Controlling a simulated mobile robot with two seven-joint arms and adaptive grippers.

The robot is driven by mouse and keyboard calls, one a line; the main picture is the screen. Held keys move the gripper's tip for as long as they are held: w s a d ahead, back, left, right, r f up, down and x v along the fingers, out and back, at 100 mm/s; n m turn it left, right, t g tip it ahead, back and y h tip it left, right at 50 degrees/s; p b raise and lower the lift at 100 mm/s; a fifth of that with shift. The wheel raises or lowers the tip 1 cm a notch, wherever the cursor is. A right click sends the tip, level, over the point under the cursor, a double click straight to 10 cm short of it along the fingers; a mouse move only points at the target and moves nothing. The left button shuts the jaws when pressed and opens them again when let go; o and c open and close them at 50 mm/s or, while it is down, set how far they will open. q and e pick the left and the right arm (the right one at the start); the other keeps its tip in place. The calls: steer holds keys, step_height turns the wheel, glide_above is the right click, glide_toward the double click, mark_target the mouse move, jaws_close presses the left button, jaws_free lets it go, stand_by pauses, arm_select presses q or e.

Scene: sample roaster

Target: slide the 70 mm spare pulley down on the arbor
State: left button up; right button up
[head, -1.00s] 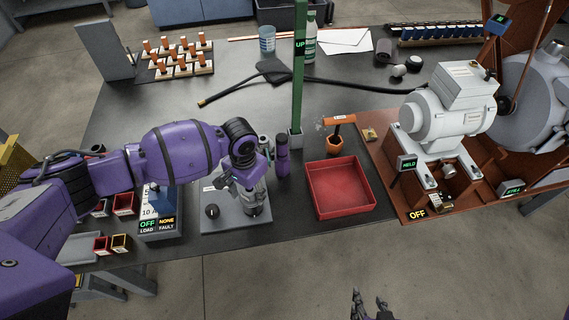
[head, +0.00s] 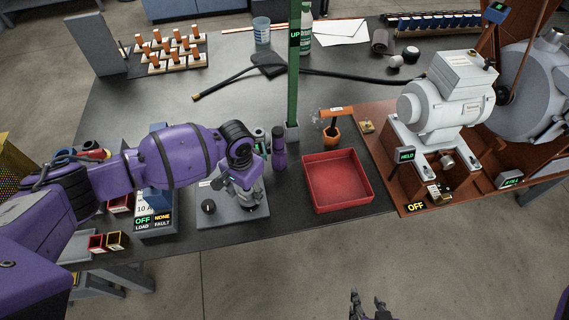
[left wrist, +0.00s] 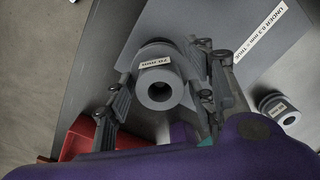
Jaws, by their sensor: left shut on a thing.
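The 70 mm spare pulley (left wrist: 158,76) is a grey stepped wheel with a pale label and a dark centre bore. My left gripper (left wrist: 166,92) is shut on it, one finger on each side, in the left wrist view. In the head view my left gripper (head: 243,186) points down over a grey base plate (head: 214,221) with a black knob. The arbor is not clearly seen; the gripper and pulley cover that spot, so I cannot tell how far down the pulley sits. My right gripper (head: 368,304) is empty with fingers apart, at the bottom edge, clear of the table.
A dark purple cylinder (head: 279,155) and a green post (head: 294,80) stand close behind the plate. A red tray (head: 308,193) is to the right. Another labelled grey part (left wrist: 278,108) shows in the left wrist view. The motor (head: 440,105) stands far right.

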arm_select(q)
steer(key=shift+s+f+b, duration=0.1)
steer(key=shift+f+b, duration=0.2)
steer(key=shift+f, duration=0.95)
steer(key=o, duration=1.4)
steer(key=shift+r, duration=0.1)
steer(key=shift+o, duration=0.4)
arm_select(e)
steer(key=shift+s+a+f, duration=0.15)
steer(key=shift+s+f, duration=0.3)
steer(key=shift+f, duration=0.15)
arm_select(q)
step_height(320, 180, up, 12)
